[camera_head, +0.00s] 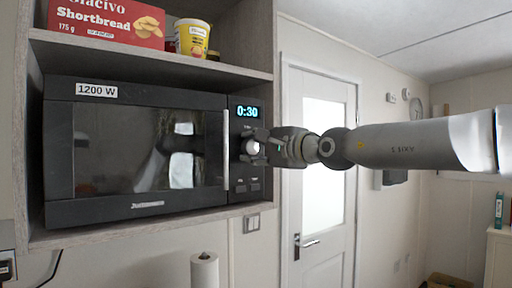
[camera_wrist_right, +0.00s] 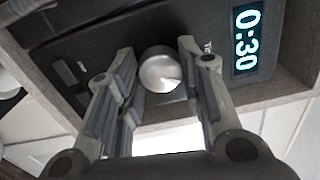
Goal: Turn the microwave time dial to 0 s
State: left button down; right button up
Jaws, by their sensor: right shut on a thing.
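The black microwave (camera_head: 137,205) sits in a shelf compartment at the left of the head view, its door closed. Its display (camera_head: 248,112) reads 0:30, and this also shows in the wrist view (camera_wrist_right: 246,40). The round silver time dial (camera_wrist_right: 160,72) is below the display on the control panel. My right gripper (camera_head: 256,147) comes in from the right and is shut on the dial, one finger on each side of it. In the head view the fingers partly cover the dial. My left gripper is not in view.
A red shortbread box (camera_head: 106,20) and a yellow-and-white tub (camera_head: 192,38) stand on the shelf above the microwave. A paper roll (camera_head: 204,272) is below. A white door (camera_head: 318,180) is behind my right arm. Buttons sit below the dial.

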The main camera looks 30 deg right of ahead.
jog(key=n+b, duration=0.1)
jog(key=n, duration=0.6)
jog(key=shift+f, duration=0.15)
dwell(0.6)
jog(key=o, duration=1)
jog(key=shift+o, duration=0.2)
jog(key=s+d, duration=0.1)
jog(key=s, duration=1.1)
